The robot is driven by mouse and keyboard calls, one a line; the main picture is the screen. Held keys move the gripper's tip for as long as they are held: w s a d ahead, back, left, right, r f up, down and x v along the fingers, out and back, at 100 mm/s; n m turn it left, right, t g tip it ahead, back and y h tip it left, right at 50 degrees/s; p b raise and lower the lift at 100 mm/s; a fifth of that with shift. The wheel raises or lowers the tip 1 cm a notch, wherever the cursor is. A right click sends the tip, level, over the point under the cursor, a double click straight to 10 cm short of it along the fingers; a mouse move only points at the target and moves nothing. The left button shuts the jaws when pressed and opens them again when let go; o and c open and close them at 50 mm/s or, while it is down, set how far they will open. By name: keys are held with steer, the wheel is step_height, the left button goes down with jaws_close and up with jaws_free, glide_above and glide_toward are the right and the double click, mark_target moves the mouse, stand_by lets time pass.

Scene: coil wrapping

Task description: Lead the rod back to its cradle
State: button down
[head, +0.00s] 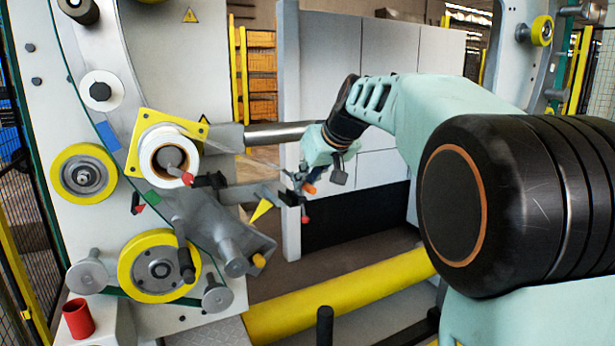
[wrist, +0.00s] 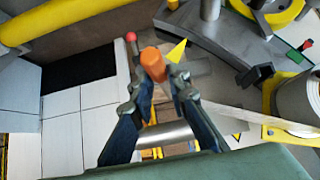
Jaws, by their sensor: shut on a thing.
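My gripper (wrist: 160,84) is shut on an orange-ended rod (wrist: 152,62); its orange end sticks out past the fingertips in the wrist view. In the head view the orange end (head: 309,188) shows just below my gripper (head: 298,180), held in the air right of the machine. The rest of the rod is hidden or too small to make out. A small red ball on a dark stem (wrist: 130,36) shows beside the fingertips; I cannot tell whether it belongs to the rod. I cannot tell which part is the cradle.
A white roll (head: 155,157) sits on a yellow plate at the ring machine, left of my gripper. A steel bar (head: 275,135) passes behind my gripper. A grey bracket (head: 233,240) juts out lower left. A yellow rail (head: 340,298) crosses the floor. A red cup (head: 78,318) stands lower left.

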steer(key=w+f+p, duration=0.1)
steer(key=w+f, duration=0.3)
steer(key=w, duration=0.3)
steer(key=shift+w+a+f+p, duration=0.15)
steer(key=shift+a+f+p, duration=0.1)
steer(key=shift+a+p, duration=0.15)
stand_by(0.3)
steer(key=shift+a, duration=0.1)
stand_by(0.4)
steer(key=a, duration=0.1)
steer(key=s+a, duration=0.1)
steer(key=a, duration=0.1)
steer(key=s+a, duration=0.1)
steer(key=shift+a+r, duration=0.25)
steer(key=shift+a, duration=0.05)
steer(key=shift+f+b, duration=0.15)
steer(key=shift+b, duration=0.2)
stand_by(0.4)
steer(key=s+a+f+b, duration=0.1)
steer(key=a+f+b, duration=0.2)
steer(key=f+b, duration=0.4)
steer(key=shift+s+f, duration=0.15)
steer(key=shift+f, duration=0.8)
steer(key=shift+a+f, duration=0.1)
